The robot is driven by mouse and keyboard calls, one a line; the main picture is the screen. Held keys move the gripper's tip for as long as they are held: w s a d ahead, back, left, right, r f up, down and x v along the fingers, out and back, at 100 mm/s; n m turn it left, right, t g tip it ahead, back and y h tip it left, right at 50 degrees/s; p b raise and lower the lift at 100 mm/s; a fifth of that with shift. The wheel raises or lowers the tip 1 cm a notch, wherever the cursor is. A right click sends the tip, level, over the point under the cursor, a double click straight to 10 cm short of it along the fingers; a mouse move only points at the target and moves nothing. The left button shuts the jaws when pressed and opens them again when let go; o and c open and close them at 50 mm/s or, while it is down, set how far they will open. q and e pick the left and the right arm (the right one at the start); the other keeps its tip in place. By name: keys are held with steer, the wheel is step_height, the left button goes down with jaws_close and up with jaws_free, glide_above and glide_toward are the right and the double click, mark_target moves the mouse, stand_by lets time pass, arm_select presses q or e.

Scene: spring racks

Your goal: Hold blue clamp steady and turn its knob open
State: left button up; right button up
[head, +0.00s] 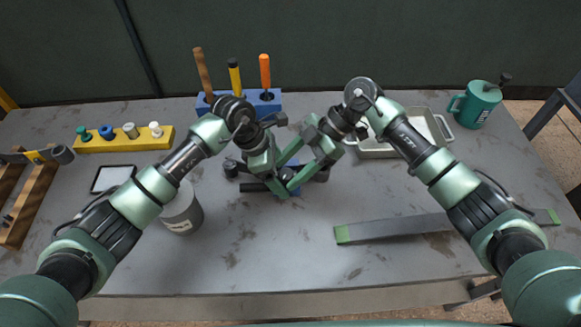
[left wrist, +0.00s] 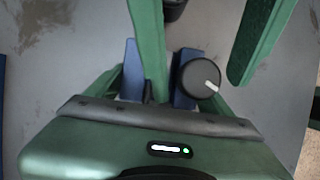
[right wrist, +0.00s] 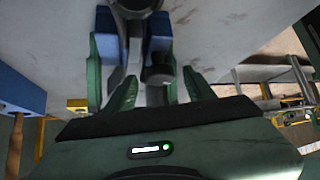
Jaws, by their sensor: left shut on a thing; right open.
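The blue clamp (head: 295,190) sits mid-table in the head view, largely hidden by my two grippers. Its blue body also shows in the right wrist view (right wrist: 159,28). The dark round knob (left wrist: 200,74) with a white mark shows in the left wrist view, and in the right wrist view (right wrist: 158,73). My left gripper (head: 276,184) is shut on the clamp. My right gripper (head: 291,177) is open, with its green fingers (right wrist: 162,92) on either side of the knob; contact with it cannot be told.
A blue tool block (head: 268,104) with several upright handles stands behind. A yellow rack (head: 105,145) with knobs and a white can (head: 182,212) are left. A metal tray (head: 385,150), a green mug (head: 474,103) and a grey bar (head: 395,229) are right.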

jaws_close()
steer(key=shift+n+g, duration=0.3)
steer(key=shift+n, duration=0.1)
steer(key=shift+w+a+n+g+h, duration=0.15)
steer(key=shift+n+g+h, duration=0.25)
steer(key=shift+n+g, duration=0.4)
steer(key=shift+w+n+g+h, duration=0.1)
steer(key=shift+n+g+h, duration=0.75)
steer(key=shift+n, duration=0.95)
jaws_free()
